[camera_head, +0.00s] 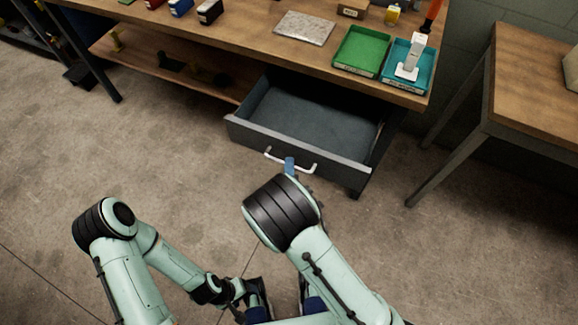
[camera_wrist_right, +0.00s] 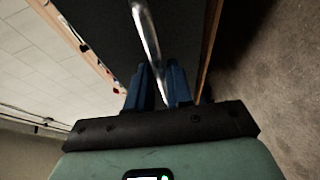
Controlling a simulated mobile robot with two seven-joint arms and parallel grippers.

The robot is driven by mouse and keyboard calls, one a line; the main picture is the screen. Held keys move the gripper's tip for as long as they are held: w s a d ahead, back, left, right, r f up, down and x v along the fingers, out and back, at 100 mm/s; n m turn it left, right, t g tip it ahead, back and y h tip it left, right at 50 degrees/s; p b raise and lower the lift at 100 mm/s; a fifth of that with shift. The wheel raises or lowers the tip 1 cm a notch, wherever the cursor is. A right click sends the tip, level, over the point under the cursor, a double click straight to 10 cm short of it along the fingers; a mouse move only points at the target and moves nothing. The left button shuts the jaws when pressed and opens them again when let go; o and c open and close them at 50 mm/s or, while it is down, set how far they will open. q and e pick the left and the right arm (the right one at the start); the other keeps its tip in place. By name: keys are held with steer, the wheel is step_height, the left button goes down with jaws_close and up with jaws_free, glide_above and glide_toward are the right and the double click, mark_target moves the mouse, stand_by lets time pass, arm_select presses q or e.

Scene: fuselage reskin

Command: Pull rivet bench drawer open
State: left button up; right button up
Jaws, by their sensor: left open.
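The rivet bench drawer (camera_head: 297,143) is a dark grey drawer, pulled well out from under the wooden bench. Its inside looks empty. A white bar handle (camera_head: 272,157) is on its front, and it also shows as a shiny bar in the right wrist view (camera_wrist_right: 146,30). My right gripper (camera_head: 290,165) is at the middle of the handle. In the wrist view its blue fingers (camera_wrist_right: 160,88) are close together with the bar running between them. My left gripper (camera_head: 284,308) is open and empty low in the head view, away from the drawer.
The bench top (camera_head: 240,40) holds a green tray (camera_head: 361,51), a teal tray (camera_head: 424,77) with a white tool, a grey plate (camera_head: 304,27) and small boxes. A second wooden table (camera_head: 540,85) stands at the right. The floor before the drawer is clear.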

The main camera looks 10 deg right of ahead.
steer(key=shift+o, duration=0.8)
steer(key=v, duration=1.3)
steer(key=shift+s+p, duration=0.25)
steer(key=shift+p, duration=0.15)
steer(key=s+d+f+m+g+p, duration=0.1)
steer(key=s+d+f+m+g, duration=0.15)
steer(key=f, duration=0.25)
steer(key=s+d+f+m+g+y+p, duration=0.1)
steer(key=d+f+m+g+p, duration=0.1)
steer(key=f+m+g, duration=0.25)
steer(key=s+d+f+m+g+p, duration=0.1)
steer(key=s+d+f+m+g, duration=0.15)
steer(key=f, duration=0.25)
steer(key=s+f+m+g+y+p, duration=0.1)
steer(key=s+m+g+y+p, duration=0.2)
steer(key=s+m+g+y, duration=0.2)
steer(key=shift+s+d+f+m+g+y+p, duration=0.3)
steer(key=shift+s+m+g, duration=0.75)
steer(key=shift+s+m, duration=1.2)
